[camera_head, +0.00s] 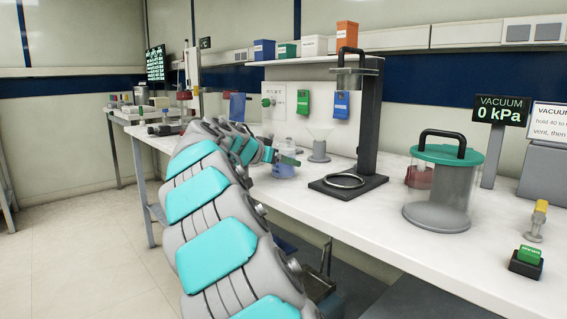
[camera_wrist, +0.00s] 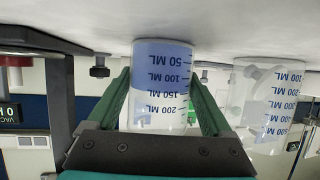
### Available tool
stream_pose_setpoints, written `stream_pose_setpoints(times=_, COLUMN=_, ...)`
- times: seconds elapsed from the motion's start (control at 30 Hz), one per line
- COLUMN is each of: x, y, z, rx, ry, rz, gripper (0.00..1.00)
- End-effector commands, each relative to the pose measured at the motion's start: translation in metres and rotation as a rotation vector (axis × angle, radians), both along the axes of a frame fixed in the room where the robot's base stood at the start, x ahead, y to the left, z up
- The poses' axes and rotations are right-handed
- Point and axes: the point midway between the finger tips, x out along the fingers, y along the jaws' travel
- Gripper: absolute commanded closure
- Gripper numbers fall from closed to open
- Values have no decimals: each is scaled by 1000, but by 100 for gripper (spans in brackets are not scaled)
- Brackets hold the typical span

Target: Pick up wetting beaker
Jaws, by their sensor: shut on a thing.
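The wetting beaker (camera_wrist: 160,58) is a clear, graduated beaker with blue liquid in it. The wrist view shows it upside down, with its base against the white bench top. It also shows in the head view (camera_head: 284,171), small and partly covered by my gripper (camera_head: 287,160). In the wrist view, the two green fingers of my gripper (camera_wrist: 161,92) are closed on the beaker's sides. The beaker looks upright and on or very near the bench; I cannot tell whether there is a gap under it.
A larger clear beaker (camera_wrist: 266,105) stands close beside it in the wrist view. A funnel-like piece (camera_head: 319,147) and a black stand (camera_head: 347,184) are to the right in the head view. A vacuum vessel (camera_head: 440,195) stands further right. Bench front is fairly clear.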

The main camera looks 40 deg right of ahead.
Motion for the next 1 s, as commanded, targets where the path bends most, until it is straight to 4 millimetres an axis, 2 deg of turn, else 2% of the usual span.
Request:
stream_pose_setpoints(times=0.03, x=0, y=0, z=0, rx=0, ry=0, rz=0, gripper=75)
stream_pose_setpoints(times=0.1, x=0, y=0, z=0, rx=0, ry=0, rz=0, gripper=82)
stream_pose_setpoints(times=0.47, x=0, y=0, z=3, rx=-1, ry=-1, rz=1, gripper=82)
stream_pose_setpoints(times=1.0, x=0, y=0, z=36, rx=0, ry=-3, rz=1, gripper=82)
